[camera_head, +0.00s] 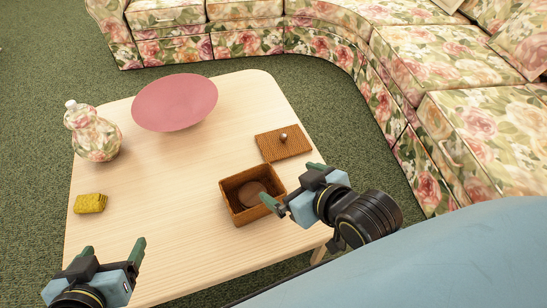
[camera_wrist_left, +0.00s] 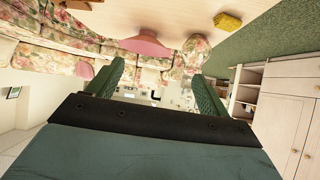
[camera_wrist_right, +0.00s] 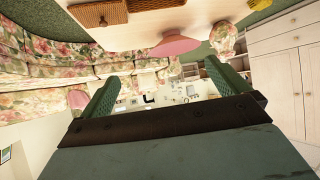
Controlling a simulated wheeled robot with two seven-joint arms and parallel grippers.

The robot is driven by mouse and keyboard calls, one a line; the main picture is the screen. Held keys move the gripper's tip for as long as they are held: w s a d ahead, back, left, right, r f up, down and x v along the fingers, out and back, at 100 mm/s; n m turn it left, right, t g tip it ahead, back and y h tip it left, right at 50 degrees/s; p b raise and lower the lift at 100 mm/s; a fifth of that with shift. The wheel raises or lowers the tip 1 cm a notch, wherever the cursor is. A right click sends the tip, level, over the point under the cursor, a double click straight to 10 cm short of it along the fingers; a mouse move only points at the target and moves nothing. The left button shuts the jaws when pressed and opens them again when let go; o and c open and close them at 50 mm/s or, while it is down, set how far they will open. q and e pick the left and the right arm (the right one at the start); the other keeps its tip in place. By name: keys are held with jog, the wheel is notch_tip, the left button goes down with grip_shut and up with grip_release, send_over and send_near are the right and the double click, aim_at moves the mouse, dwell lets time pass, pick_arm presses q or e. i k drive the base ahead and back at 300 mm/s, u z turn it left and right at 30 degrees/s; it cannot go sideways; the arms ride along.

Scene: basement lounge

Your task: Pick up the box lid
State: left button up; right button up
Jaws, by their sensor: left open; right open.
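The box lid (camera_head: 283,143) is a flat brown woven panel with a small round metal knob. It lies on the table just behind and to the right of the open woven box (camera_head: 232,205), which holds a round brown thing (camera_head: 252,194). The lid also shows upside down in the right wrist view (camera_wrist_right: 98,14). My right gripper (camera_head: 291,186) is open and empty, at the box's right side and in front of the lid; I cannot tell its height. My left gripper (camera_head: 113,249) is open and empty near the table's front left.
A pale wooden table (camera_head: 180,215) bears a pink bowl (camera_head: 175,103) at the back, a floral vase (camera_head: 95,135) at the left and a yellow sponge-like block (camera_head: 90,203) at the left edge. A floral sofa (camera_head: 380,50) curves around the back and right. The table's middle is clear.

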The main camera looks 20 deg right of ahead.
aim_at(279, 145)
jog(key=k, duration=1)
jog(key=z, duration=1.75)
jog(key=i, duration=1.2)
jog(key=u, duration=2)
jog(key=i, duration=0.5)
jog(key=z, duration=0.05)
